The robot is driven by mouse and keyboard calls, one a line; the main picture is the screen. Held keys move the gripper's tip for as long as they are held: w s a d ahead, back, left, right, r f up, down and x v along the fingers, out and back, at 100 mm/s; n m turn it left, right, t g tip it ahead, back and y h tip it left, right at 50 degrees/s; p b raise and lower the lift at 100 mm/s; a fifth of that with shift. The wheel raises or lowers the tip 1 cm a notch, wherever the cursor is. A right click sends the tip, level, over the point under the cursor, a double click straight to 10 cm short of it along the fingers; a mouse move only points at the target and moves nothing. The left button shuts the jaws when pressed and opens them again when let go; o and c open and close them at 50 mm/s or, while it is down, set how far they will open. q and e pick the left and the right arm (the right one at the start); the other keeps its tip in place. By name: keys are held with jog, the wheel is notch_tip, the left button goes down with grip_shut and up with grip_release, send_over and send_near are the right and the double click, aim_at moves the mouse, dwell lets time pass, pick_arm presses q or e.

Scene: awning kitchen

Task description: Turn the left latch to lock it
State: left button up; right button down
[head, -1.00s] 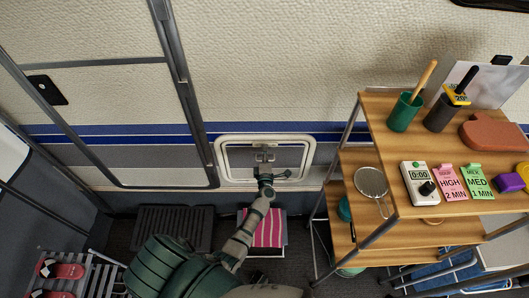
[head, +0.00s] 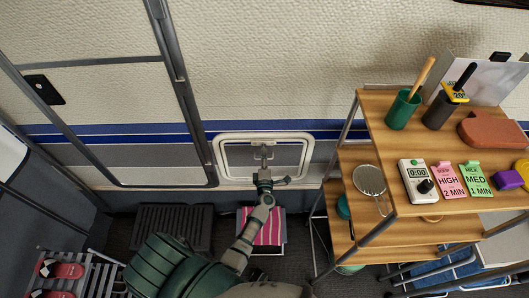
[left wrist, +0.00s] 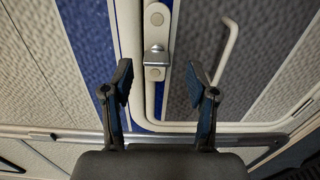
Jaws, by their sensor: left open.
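In the left wrist view, a latch (left wrist: 157,47) with a metal tab sits on the white frame of a hatch. The hatch (head: 298,171) is low on the trailer wall in the head view, where I cannot make out the latch clearly. My left gripper (left wrist: 160,88) is open and empty in the left wrist view. Its two dark fingers stand on either side of the latch's line, with the latch beyond the tips and apparently apart from them. In the head view, my left gripper (head: 264,157) is in front of the hatch and covers part of it. My right gripper is not in view.
A pale handle (left wrist: 230,45) is on the hatch panel, right of the latch. A wooden shelf unit (head: 340,215) stands close to the hatch's right. A metal door frame (head: 187,95) runs along its left. A striped pink cloth (head: 268,227) lies below.

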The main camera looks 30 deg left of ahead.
pick_arm(q)
jog(key=v, duration=0.8)
jog(key=shift+s+d, duration=0.25)
jog(key=shift+f, duration=0.15)
